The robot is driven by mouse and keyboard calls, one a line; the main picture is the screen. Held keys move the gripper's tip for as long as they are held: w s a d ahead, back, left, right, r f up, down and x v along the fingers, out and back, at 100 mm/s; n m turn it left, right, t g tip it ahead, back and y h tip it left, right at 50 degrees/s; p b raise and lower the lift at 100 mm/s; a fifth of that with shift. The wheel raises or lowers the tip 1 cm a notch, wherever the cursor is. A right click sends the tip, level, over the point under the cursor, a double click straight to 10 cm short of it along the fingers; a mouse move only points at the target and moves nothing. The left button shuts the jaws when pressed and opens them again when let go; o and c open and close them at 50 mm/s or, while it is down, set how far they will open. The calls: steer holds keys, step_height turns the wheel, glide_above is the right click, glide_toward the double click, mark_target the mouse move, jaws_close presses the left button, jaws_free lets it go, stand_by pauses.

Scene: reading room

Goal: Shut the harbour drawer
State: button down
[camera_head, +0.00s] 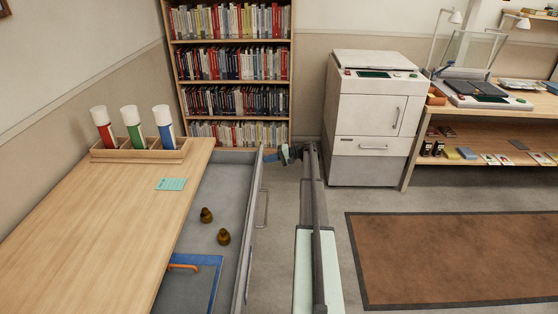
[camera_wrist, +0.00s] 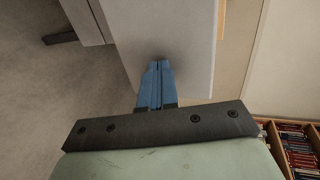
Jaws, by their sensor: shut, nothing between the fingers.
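A grey drawer (camera_head: 244,213) stands pulled out from the right side of the wooden desk (camera_head: 90,235). No name on it is readable, so I cannot tell from lettering that it is the harbour drawer. Its front panel carries a bar handle (camera_head: 263,207) on the outside. My gripper (camera_head: 270,158) is by the far end of the front panel, its blue fingers pointing left towards it. In the wrist view the fingers (camera_wrist: 157,68) are shut and empty, their tips over a grey panel (camera_wrist: 178,35), seemingly the drawer front. I cannot tell whether they touch it.
Inside the drawer are two brass-coloured pieces (camera_head: 206,215) and a blue-edged item (camera_head: 205,265) with an orange handle. A wooden rack (camera_head: 138,155) of three tubes and a green card (camera_head: 171,184) lie on the desk. A bookcase (camera_head: 233,120) and a white cabinet (camera_head: 372,115) stand behind.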

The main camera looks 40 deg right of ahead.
glide_above(222, 166)
steer(key=shift+w+a, duration=0.2)
steer(key=shift+w+a, duration=0.1)
steer(key=shift+a, duration=0.05)
stand_by(0.3)
steer(key=shift+s+d, duration=0.3)
steer(key=shift+d, duration=0.1)
steer(key=v, duration=0.9)
steer(key=f+v, duration=0.1)
steer(key=v, duration=0.3)
steer(key=shift+s+d, duration=0.4)
steer(key=shift+s, duration=0.05)
